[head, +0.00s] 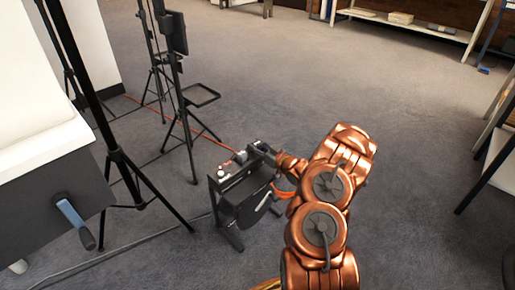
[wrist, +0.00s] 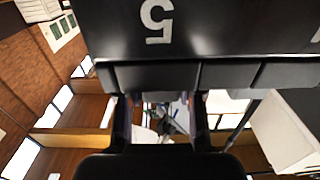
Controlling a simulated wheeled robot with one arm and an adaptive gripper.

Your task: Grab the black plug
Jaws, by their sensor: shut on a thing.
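My gripper (head: 264,151) is at the end of my copper arm, at the upper right edge of a black reel-like unit (head: 240,196) on the floor. In the head view the gripper is small and dark, and it is shut on a small black piece, apparently the black plug; its outline blends with the jaws. In the wrist view my two dark fingers (wrist: 161,120) stand below a large black surface marked with an upside-down 5. What lies between the fingertips is cluttered and hard to make out there. I cannot tell whether the plug touches the unit.
Black tripod stands (head: 182,105) rise at the left, with an orange cable on the carpet. A white shelf (head: 410,25) stands at the back. The carpet at centre right is clear.

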